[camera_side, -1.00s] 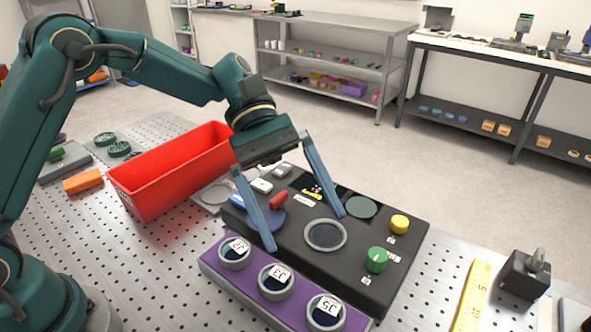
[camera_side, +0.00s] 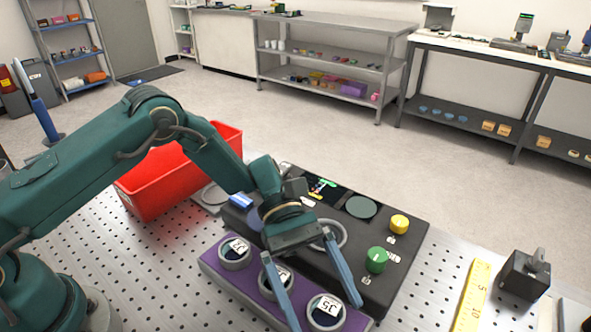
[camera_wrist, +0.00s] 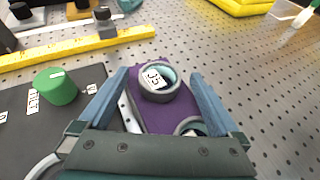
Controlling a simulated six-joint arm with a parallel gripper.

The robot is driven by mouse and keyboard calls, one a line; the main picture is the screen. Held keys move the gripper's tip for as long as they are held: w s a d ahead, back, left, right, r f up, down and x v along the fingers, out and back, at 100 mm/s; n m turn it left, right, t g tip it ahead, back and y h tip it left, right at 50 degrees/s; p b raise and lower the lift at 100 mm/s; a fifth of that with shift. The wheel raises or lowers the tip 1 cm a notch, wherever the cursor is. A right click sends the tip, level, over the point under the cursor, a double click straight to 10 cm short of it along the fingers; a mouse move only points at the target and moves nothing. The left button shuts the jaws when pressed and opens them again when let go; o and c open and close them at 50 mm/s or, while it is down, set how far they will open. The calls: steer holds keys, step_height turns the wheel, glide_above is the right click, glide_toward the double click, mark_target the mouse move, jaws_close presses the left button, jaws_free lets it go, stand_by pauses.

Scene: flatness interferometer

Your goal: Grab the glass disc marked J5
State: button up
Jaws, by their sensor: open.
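The glass disc marked J5 (camera_side: 326,311) sits in a round grey-rimmed seat at the right end of the purple holder (camera_side: 253,290). It also shows in the wrist view (camera_wrist: 157,80), its white label facing up, ahead of and between my fingers. My gripper (camera_side: 325,312) is open, its two blue fingers reaching down on either side of the J5 disc in the side view. In the wrist view my gripper (camera_wrist: 165,90) holds nothing. Whether the fingers are level with the disc I cannot tell. Two other labelled discs sit in the holder, the middle one (camera_side: 276,279) partly hidden by my gripper.
The black instrument (camera_side: 400,290) with a green knob (camera_side: 376,260) and a yellow knob (camera_side: 399,224) stands right behind the holder. A red bin (camera_side: 150,195) is at the left. A yellow ruler (camera_side: 472,297) and a dark block (camera_side: 525,275) lie to the right.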

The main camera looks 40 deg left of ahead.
steer(key=c, duration=1.5)
steer(key=shift+r, duration=0.1)
